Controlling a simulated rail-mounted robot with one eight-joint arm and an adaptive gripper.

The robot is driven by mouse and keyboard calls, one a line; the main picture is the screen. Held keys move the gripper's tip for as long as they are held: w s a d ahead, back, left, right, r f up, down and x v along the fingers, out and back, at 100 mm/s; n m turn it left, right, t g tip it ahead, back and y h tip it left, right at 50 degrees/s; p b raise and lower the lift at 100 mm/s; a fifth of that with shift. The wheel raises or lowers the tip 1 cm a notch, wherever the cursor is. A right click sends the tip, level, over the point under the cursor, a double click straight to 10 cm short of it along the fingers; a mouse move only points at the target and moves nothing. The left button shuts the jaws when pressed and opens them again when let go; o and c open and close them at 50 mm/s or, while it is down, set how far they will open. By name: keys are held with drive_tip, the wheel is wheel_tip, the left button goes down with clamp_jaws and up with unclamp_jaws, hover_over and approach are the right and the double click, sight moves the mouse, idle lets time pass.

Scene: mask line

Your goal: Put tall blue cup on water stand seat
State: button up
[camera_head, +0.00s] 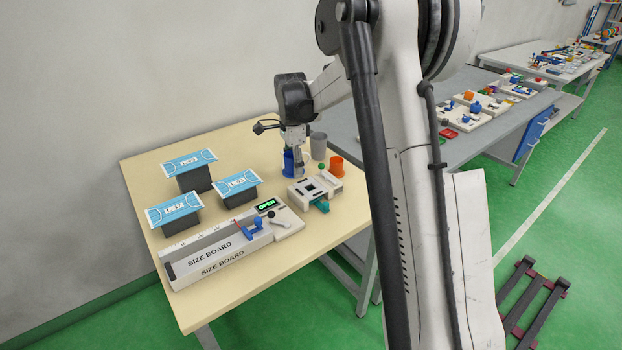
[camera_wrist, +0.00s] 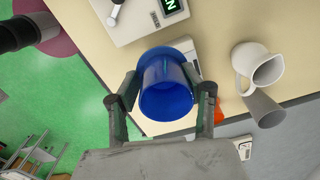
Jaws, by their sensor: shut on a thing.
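The tall blue cup (camera_wrist: 166,92) is between the two fingers of my gripper (camera_wrist: 161,75) in the wrist view, and the gripper is shut on it. In the head view the blue cup (camera_head: 287,161) shows partly behind my gripper (camera_head: 293,151), over the back right part of the wooden table. I cannot tell whether its base touches anything. A white device with a dark square opening (camera_head: 315,188), perhaps the water stand, is just in front and to the right of the cup. Its seat cannot be made out clearly.
A grey cup (camera_head: 318,146) and an orange cup (camera_head: 337,168) stand right of my gripper. A white mug (camera_wrist: 258,66) shows in the wrist view. The size board (camera_head: 218,252) and several mask-topped dark boxes (camera_head: 195,181) occupy the left and front.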

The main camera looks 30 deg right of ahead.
drive_tip(key=shift+o, duration=0.2)
drive_tip(key=w+d+f, duration=0.2)
drive_tip(key=d+f, duration=0.2)
drive_tip(key=d, duration=0.2)
drive_tip(key=shift+w+d+f+p, duration=0.15)
drive_tip(key=shift+d+p, duration=0.15)
drive_tip(key=shift+d, duration=0.1)
drive_tip(key=shift+f, duration=2)
drive_tip(key=shift+f, duration=0.4)
drive_tip(key=shift+c, duration=1.3)
drive_tip(key=shift+f+b, duration=0.25)
drive_tip(key=shift+b, duration=0.2)
clamp_jaws()
drive_tip(key=o, duration=1.7)
unclamp_jaws()
drive_tip(key=shift+c, duration=0.2)
